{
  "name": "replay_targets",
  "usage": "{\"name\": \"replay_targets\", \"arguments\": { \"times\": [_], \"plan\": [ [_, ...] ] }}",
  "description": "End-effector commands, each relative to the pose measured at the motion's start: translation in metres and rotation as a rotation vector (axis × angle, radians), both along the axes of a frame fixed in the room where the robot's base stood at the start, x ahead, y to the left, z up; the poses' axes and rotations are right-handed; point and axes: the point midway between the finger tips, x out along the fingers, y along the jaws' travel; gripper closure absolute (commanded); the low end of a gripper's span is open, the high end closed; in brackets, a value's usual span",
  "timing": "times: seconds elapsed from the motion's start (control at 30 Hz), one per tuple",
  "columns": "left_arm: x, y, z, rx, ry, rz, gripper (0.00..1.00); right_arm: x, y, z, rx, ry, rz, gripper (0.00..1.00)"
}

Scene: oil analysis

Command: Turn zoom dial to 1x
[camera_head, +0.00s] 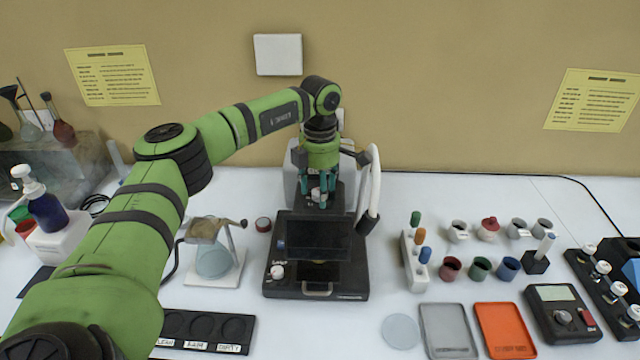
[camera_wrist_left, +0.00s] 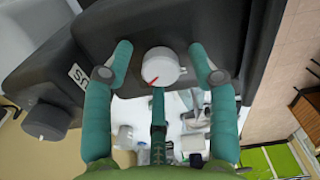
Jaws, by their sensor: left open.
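The black microscope-like device (camera_head: 315,285) stands on the white table in the middle of the head view. A white round dial (camera_wrist_left: 162,68) with a red mark is on its dark upper housing; the red mark points down and left in the wrist view. A small part of it shows in the head view (camera_head: 316,193). My left gripper (camera_wrist_left: 162,52) is open, with its teal fingers on both sides of the dial and a gap at each side. In the head view, the left gripper (camera_head: 318,201) points down over the housing. I cannot read any zoom marks.
A dark side knob (camera_wrist_left: 45,122) sits near a white label. A white knob (camera_head: 277,271) is on the device's base front. A white curved tube (camera_head: 374,190) stands close on the right. A flask stand (camera_head: 215,262) is to the left. Several small cups and trays stand to the right.

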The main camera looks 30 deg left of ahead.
Motion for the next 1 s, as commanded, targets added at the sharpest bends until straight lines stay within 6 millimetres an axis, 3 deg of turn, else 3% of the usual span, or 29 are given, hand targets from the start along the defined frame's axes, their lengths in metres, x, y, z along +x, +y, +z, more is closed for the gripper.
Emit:
{"name": "replay_targets", "arguments": {
  "times": [0.17, 0.3, 0.67, 1.0],
  "plan": [
    [0.000, 0.000, 0.000, 0.000, 0.000, 0.000, 0.42, 0.013, 0.002, 0.000, 0.004, -0.022, 0.000, 0.60],
    [0.000, 0.000, 0.000, 0.000, 0.000, 0.000, 0.98, 0.008, 0.002, 0.000, 0.003, -0.014, 0.000, 0.60],
    [0.000, 0.000, -0.001, 0.000, 0.003, 0.022, 0.98, -0.006, 0.001, -0.001, 0.001, 0.010, -0.001, 0.60],
    [0.000, 0.000, -0.002, 0.000, 0.004, 0.209, 0.98, -0.004, 0.001, -0.004, 0.001, 0.007, -0.001, 0.60]
  ]
}}
